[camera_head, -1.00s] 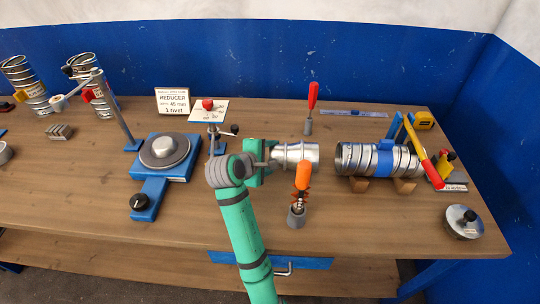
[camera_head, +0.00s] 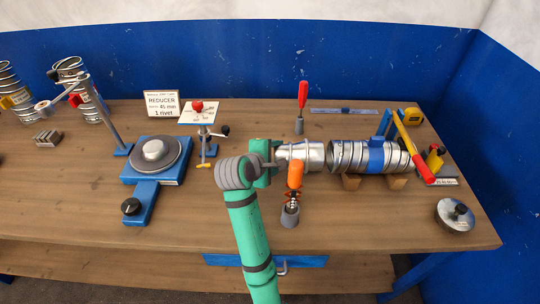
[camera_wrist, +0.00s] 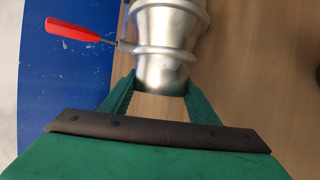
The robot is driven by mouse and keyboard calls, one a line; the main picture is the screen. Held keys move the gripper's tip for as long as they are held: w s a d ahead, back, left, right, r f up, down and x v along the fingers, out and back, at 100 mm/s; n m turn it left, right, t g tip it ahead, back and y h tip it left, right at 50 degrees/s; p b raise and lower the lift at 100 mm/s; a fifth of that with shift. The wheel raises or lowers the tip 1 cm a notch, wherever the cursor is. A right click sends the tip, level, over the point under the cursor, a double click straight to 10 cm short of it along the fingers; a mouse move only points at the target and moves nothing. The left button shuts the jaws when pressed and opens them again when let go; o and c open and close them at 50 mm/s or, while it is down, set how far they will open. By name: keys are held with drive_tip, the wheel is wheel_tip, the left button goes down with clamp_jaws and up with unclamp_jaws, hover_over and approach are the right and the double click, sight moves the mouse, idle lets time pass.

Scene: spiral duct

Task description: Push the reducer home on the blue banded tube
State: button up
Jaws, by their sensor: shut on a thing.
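The reducer (camera_head: 306,155) is a silver stepped metal fitting. My gripper (camera_head: 272,160) is shut on its narrow left end and holds it level above the bench. In the wrist view my gripper (camera_wrist: 160,92) has its green fingers on both sides of the reducer (camera_wrist: 165,40). The blue banded tube (camera_head: 345,156) is a ribbed silver spiral duct lying on wooden blocks, with a blue band (camera_head: 376,155) around it. The reducer's wide right end is in line with the tube's left end and very close to it. I cannot tell whether they touch or overlap.
An orange-handled tool (camera_head: 295,175) stands in front of the reducer, and a red-handled tool (camera_head: 302,95) stands behind it. A yellow and red lever tool (camera_head: 412,150) leans beyond the tube's right end. A blue turntable fixture (camera_head: 155,160) stands left. A metal cap (camera_head: 455,216) lies front right.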

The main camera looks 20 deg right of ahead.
sight(287, 156)
drive_tip(key=shift+s+d, duration=0.3)
drive_tip(key=shift+d, duration=0.45)
drive_tip(key=shift+s, duration=0.1)
drive_tip(key=shift+w, duration=0.35)
drive_tip(key=shift+s+d, duration=0.25)
drive_tip(key=shift+d, duration=0.1)
drive_tip(key=shift+a, duration=0.6)
drive_tip(key=shift+s+d, duration=0.1)
drive_tip(key=shift+d, duration=0.05)
drive_tip(key=shift+d, duration=0.6)
drive_tip(key=shift+s+d, duration=0.1)
drive_tip(key=shift+d, duration=0.15)
